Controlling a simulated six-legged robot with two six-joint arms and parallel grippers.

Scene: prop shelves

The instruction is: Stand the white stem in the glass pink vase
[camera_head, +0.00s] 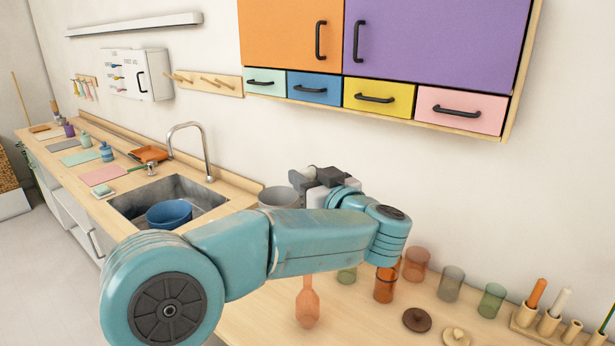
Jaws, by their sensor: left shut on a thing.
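My left arm crosses the view from the lower left, and its gripper (315,178) is above the counter near the wall. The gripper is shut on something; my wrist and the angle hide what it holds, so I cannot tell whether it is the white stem. A pink-orange vase-shaped thing (307,308) with a narrow neck and rounded body stands on the counter below my forearm, which hides its top. I cannot tell for sure that it is the glass pink vase. A white rod (560,301) stands in a wooden rack at the right. My right gripper is not in view.
Orange (384,287), reddish (416,265), grey (450,284) and green (491,301) glasses stand right of the vase shape. A dark disc (417,320) and a pale one (456,337) lie in front. The wooden rack (535,322) is at right. A sink (130,205) is at left.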

